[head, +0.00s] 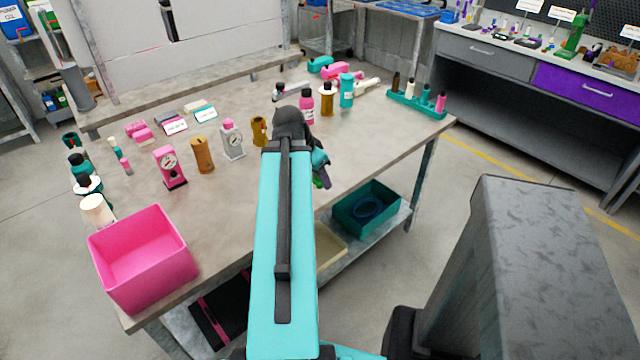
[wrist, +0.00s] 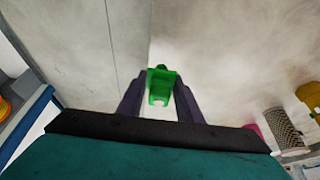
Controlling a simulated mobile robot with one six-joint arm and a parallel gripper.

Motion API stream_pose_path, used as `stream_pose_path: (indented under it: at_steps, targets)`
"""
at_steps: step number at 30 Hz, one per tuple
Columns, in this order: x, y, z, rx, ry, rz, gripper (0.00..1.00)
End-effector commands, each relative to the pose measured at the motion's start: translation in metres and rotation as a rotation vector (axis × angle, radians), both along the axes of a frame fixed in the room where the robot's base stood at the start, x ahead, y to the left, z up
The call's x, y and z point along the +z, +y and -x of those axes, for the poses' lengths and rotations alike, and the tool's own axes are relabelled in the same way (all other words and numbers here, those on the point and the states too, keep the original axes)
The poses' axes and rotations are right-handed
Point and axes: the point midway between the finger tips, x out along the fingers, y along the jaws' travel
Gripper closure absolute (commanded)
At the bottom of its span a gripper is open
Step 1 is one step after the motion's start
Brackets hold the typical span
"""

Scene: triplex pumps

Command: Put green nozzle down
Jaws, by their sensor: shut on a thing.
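The green nozzle (wrist: 160,86) is between the two dark fingers of my gripper (wrist: 160,98) in the wrist view. My gripper is shut on it. In the head view my turquoise arm hides most of the gripper (head: 322,180), and only a small bit of green (head: 318,184) shows beside the dark fingers. The gripper is near the front edge of the workbench (head: 225,200). In the wrist view a pale grey surface fills the area beyond the nozzle. I cannot tell how far the nozzle is from it.
A pink bin (head: 150,262) stands at the bench's front left corner. Gauges (head: 168,167), bottles (head: 307,105) and a teal rack (head: 415,103) stand around the bench. A teal crate (head: 366,210) sits on the shelf below.

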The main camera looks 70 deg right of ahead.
Motion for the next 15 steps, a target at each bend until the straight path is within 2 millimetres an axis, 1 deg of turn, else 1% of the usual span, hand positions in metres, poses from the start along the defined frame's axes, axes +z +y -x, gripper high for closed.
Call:
stream_pose_path:
  at_steps: [1, 15]
  targets:
    - [-0.0045, -0.0006, 0.0003, -0.001, -0.001, 0.002, 0.94]
    - [-0.0035, 0.0018, 0.0041, -0.001, 0.0, 0.002, 0.94]
